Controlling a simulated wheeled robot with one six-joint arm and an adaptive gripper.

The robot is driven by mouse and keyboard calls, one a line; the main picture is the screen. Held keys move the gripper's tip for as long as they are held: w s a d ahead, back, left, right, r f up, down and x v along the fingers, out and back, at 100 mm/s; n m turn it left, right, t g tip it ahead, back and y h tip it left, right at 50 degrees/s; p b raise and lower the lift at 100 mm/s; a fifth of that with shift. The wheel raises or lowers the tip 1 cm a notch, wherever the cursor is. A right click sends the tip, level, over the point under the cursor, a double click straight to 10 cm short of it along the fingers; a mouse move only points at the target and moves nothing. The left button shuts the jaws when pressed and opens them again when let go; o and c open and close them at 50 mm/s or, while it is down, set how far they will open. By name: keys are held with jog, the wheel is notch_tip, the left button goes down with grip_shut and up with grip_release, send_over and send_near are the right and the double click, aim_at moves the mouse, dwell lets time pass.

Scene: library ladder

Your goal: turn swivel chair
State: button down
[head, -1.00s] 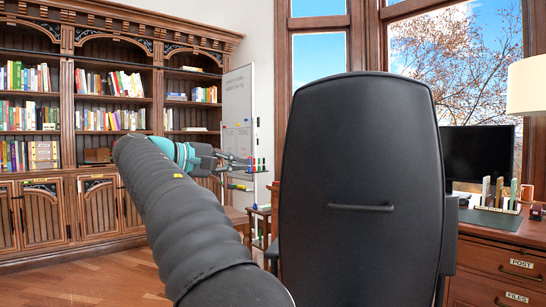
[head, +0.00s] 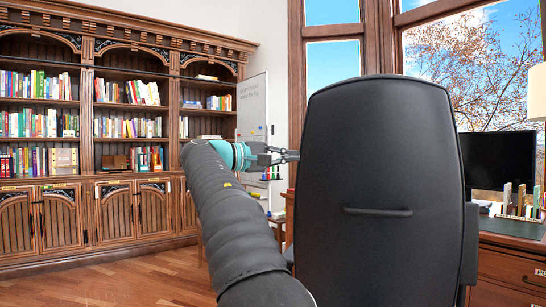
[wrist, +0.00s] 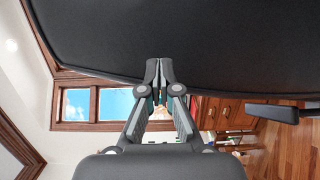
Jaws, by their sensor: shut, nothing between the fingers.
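The black swivel chair (head: 380,150) stands in front of me with the rear of its tall backrest toward me. A horizontal bar handle (head: 377,212) crosses the backrest. My gripper (head: 296,155) is shut and empty at the backrest's left edge, at upper-middle height. In the wrist view the chair's dark backrest (wrist: 215,40) fills the top, and my gripper's closed fingertips (wrist: 159,66) overlap its edge. I cannot tell whether they touch it. An armrest (wrist: 277,113) shows at right in the wrist view. The chair's seat and base are hidden in the head view.
A desk (head: 508,272) with a dark monitor (head: 497,161) and a pen rack stands right of the chair. A tall wooden bookcase (head: 88,150) lines the left wall. A whiteboard (head: 251,106) stands behind my gripper. Wood floor (head: 130,280) lies open at the left.

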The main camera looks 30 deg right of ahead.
jog(key=shift+s+d, duration=0.45)
jog(key=shift+s, duration=0.25)
jog(key=shift+s+d, duration=0.45)
jog(key=shift+s, duration=0.2)
jog(key=shift+s+b, duration=0.15)
jog(key=shift+b, duration=0.25)
